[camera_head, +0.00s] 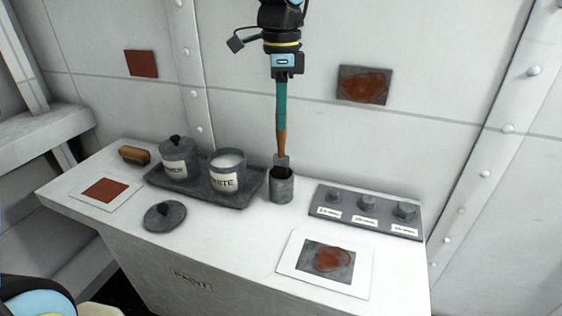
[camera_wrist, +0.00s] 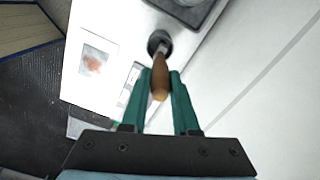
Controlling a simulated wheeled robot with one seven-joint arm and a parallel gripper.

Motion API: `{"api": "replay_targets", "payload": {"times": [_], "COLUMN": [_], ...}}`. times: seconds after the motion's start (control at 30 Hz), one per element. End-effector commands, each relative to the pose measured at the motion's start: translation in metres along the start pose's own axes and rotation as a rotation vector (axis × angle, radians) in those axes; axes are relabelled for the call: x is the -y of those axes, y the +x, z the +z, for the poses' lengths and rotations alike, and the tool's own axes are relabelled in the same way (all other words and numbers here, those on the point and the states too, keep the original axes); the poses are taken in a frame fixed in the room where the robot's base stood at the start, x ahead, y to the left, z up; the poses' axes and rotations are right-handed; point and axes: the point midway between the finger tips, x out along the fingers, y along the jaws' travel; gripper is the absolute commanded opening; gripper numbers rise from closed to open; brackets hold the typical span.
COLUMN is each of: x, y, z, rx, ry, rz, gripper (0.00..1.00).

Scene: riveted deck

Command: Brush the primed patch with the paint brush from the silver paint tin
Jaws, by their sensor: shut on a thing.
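My gripper (camera_head: 281,128) is shut on the paint brush (camera_head: 281,142), which hangs upright with its dark head at the mouth of a small grey cup (camera_head: 282,190). I cannot tell how far the head is inside. The wrist view shows the brush's wooden handle (camera_wrist: 160,77) between the green fingers (camera_wrist: 161,80). An open grey tin (camera_head: 227,182) labelled WHITE holds white paint. A lidded grey tin (camera_head: 177,165) stands left of it; its label is hard to read. A plain red-brown patch (camera_head: 142,63) is on the left wall, and a rusty patch (camera_head: 363,84) on the right.
The tins stand on a dark tray (camera_head: 240,203). A loose lid (camera_head: 165,216) lies in front. Cards with a red-brown sample (camera_head: 119,201) and a rusty sample (camera_head: 297,268) lie on the bench. A wooden-handled tool (camera_head: 132,154) is at left, a labelled knob block (camera_head: 327,223) at right.

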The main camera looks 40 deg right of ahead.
Motion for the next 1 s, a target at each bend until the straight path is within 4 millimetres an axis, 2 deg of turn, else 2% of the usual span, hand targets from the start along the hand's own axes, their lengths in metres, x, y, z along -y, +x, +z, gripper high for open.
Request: {"api": "replay_targets", "payload": {"times": [0.03,0.53,1.0], "x": [0.000,0.000,0.000], "y": [-0.006,-0.034,-0.034], "z": [0.000,0.000,0.000], "rx": [0.000,0.000,0.000], "ry": [0.000,0.000,0.000], "rz": [0.000,0.000,0.000], "gripper": [0.00,0.00,0.00]}}
